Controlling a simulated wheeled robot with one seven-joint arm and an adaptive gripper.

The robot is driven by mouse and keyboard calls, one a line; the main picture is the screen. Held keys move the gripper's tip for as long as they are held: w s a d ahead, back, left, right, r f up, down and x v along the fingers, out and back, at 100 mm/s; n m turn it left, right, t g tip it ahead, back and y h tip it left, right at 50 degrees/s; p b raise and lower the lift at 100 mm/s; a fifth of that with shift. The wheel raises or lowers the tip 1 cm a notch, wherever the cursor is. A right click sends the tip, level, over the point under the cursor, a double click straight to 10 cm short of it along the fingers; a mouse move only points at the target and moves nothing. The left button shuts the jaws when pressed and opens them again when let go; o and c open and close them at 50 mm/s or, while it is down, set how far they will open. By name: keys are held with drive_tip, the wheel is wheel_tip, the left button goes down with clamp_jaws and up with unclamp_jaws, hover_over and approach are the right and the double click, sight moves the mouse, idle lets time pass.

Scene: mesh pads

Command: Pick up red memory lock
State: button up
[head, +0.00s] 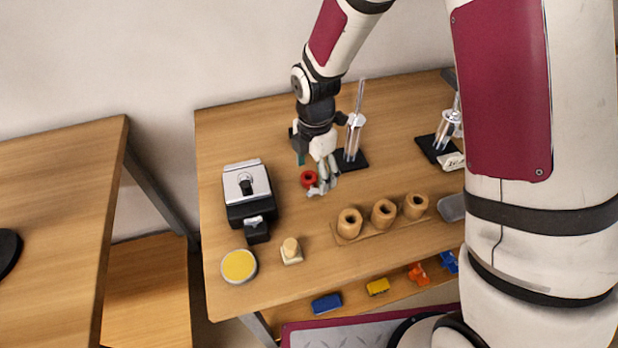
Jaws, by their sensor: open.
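The red memory lock (309,178) looks like a small red ring-shaped piece with a dark centre. It sits on the wooden table, left of the silver post on its black base. My gripper (322,187) points down right beside it, its fingers at the lock's right and lower side. The gripper is open. The fingers overlap the lock's edge in this view, and I cannot tell whether they touch it.
A silver and black device (243,180) stands to the left. A metal post (353,135) stands close behind my gripper on the right. A wooden holder with three cups (383,213), a yellow-topped round tin (239,266) and a small cream piece (291,251) lie nearer. The table's left back is clear.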

sight(315, 187)
drive_tip(key=shift+d+f, duration=0.15)
drive_tip(key=shift+f, duration=1.6)
drive_tip(key=c, duration=0.9)
drive_tip(key=shift+r, duration=0.15)
wheel_tip(315, 187, up, 10)
drive_tip(key=shift+w, duration=0.1)
